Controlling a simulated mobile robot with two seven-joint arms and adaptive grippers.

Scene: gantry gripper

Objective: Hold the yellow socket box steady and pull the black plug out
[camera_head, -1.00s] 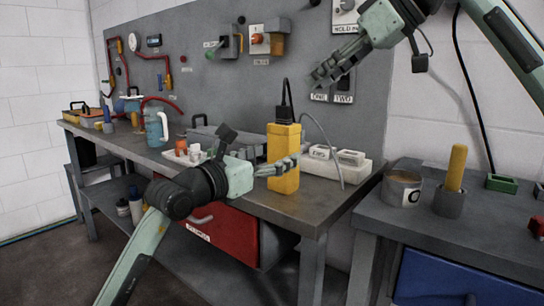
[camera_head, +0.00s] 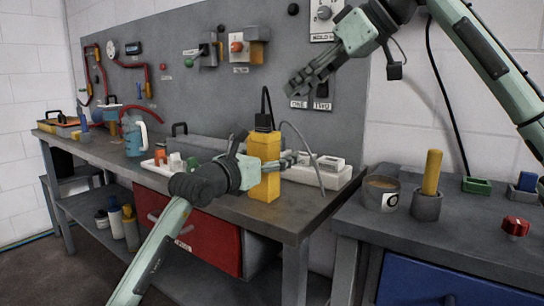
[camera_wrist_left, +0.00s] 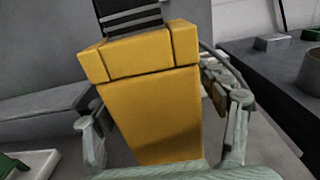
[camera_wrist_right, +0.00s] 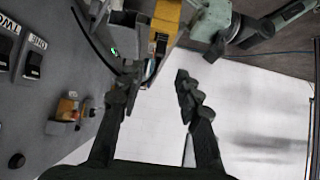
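The yellow socket box (camera_head: 264,180) stands upright near the front edge of the grey workbench; it fills the middle of the left wrist view (camera_wrist_left: 155,105). The black plug (camera_head: 264,121) sits in its top, with a cable rising from it; its ribbed body shows at the top of the left wrist view (camera_wrist_left: 130,17). My left gripper (camera_head: 278,163) is open, with one finger (camera_wrist_left: 92,140) and the other (camera_wrist_left: 238,125) on either side of the box and visible gaps. My right gripper (camera_head: 296,88) is open and empty, above and right of the plug.
A white socket strip (camera_head: 325,173) lies just right of the box. A white tray with small items (camera_head: 163,163) and a blue jug (camera_head: 134,137) stand to the left. The pegboard (camera_head: 220,95) rises behind. A second bench with a can (camera_head: 381,194) is at right.

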